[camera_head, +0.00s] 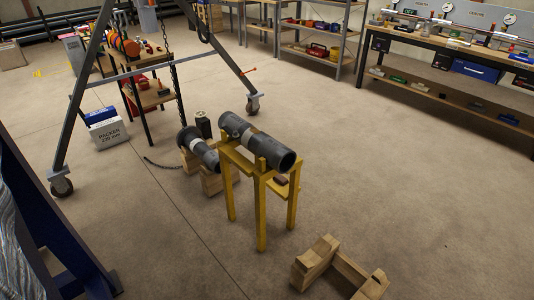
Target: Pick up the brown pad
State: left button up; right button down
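A small dark brown object (281,180), possibly the brown pad, shows beneath the right end of the dark pipe (257,140), between the legs of the yellow stand (261,215). The stand and pipe partly hide it, and I cannot tell exactly what it rests on. The pipe lies across the top of the yellow stand, with its open end facing the front right. Neither of my grippers is in view.
A second dark pipe (199,148) rests on wooden blocks (214,180) behind the stand. A wooden cradle (335,270) lies on the floor in front. A wheeled grey frame (88,95) stands at left, shelves (450,65) at back right. The right floor is clear.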

aim_at(279, 179)
jog(key=l+z, duration=0.65)
jog(key=z, duration=0.25)
jog(key=i+l+z, duration=0.25)
jog(key=i+l, duration=0.5)
jog(key=i+l+z, duration=0.3)
jog(key=i+l, duration=0.5)
jog(key=i+j+u, duration=0.2)
jog(key=i+u, duration=0.15)
jog(key=i, duration=0.2)
jog(key=i+u, duration=0.35)
jog(key=i, duration=0.2)
jog(key=i+u, duration=0.35)
jog(key=i, duration=0.2)
jog(key=i+l+u, duration=0.35)
jog(key=i, duration=0.15)
